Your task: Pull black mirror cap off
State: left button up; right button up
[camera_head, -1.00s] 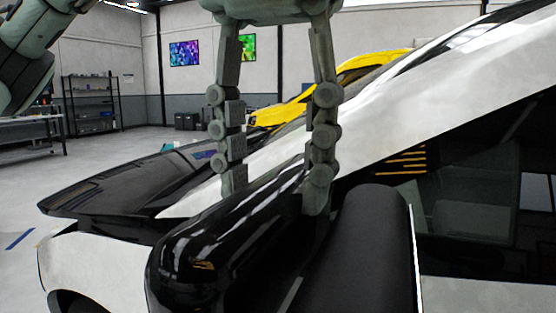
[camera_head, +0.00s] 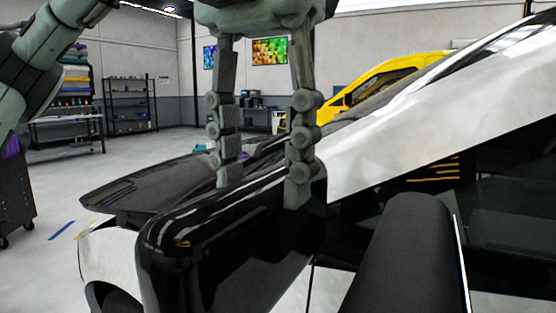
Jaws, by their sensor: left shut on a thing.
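The black mirror cap (camera_head: 205,240) is a glossy shell in the lower middle of the head view. My left gripper (camera_head: 265,187) reaches down from the top and is shut on the cap's upper edge, one finger on the far side and one on the near side. The cap is held apart from the dark mirror body (camera_head: 405,255), which is on the right. Part of the white door shows between them. My right gripper is out of view.
The white car's black hood (camera_head: 150,185) lies behind the cap, and its white pillar (camera_head: 420,110) rises to the right. A yellow car (camera_head: 385,85), a shelf rack (camera_head: 128,105) and a dark cart (camera_head: 14,195) stand farther off. Open floor lies at left.

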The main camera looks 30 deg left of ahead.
pick_arm(q)
jog(key=shift+a, duration=1.25)
jog(key=shift+r, duration=0.1)
